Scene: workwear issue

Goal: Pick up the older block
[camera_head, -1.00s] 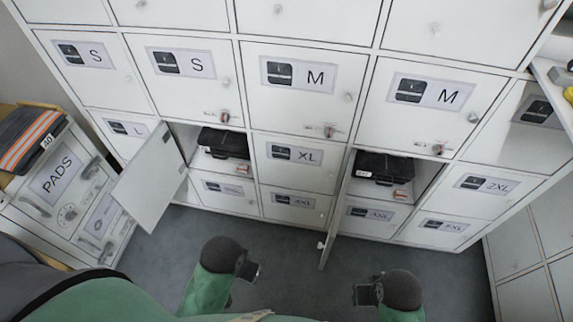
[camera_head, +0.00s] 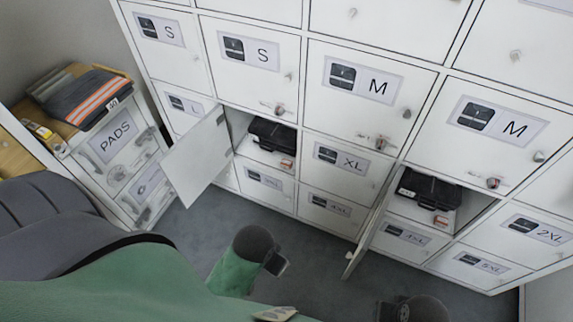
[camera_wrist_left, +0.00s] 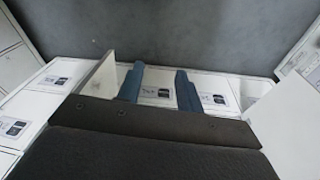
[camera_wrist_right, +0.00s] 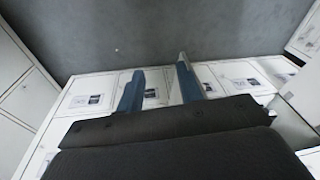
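Two lockers stand open. The left one holds a black case (camera_head: 272,134) with a small red-and-white block-like item (camera_head: 287,164) at its front. The right one holds another black case (camera_head: 428,187) with a similar small item (camera_head: 440,221). These items are too small to read, so I cannot tell which is older. My left gripper (camera_head: 277,264) is low over the floor, in front of the lockers and apart from them. Its fingers are spread and empty in the left wrist view (camera_wrist_left: 160,82). My right gripper (camera_head: 388,311) is at the bottom edge, open and empty in the right wrist view (camera_wrist_right: 160,84).
The left locker door (camera_head: 197,160) and right locker door (camera_head: 368,232) swing out toward me. Grey floor (camera_head: 310,262) is clear.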

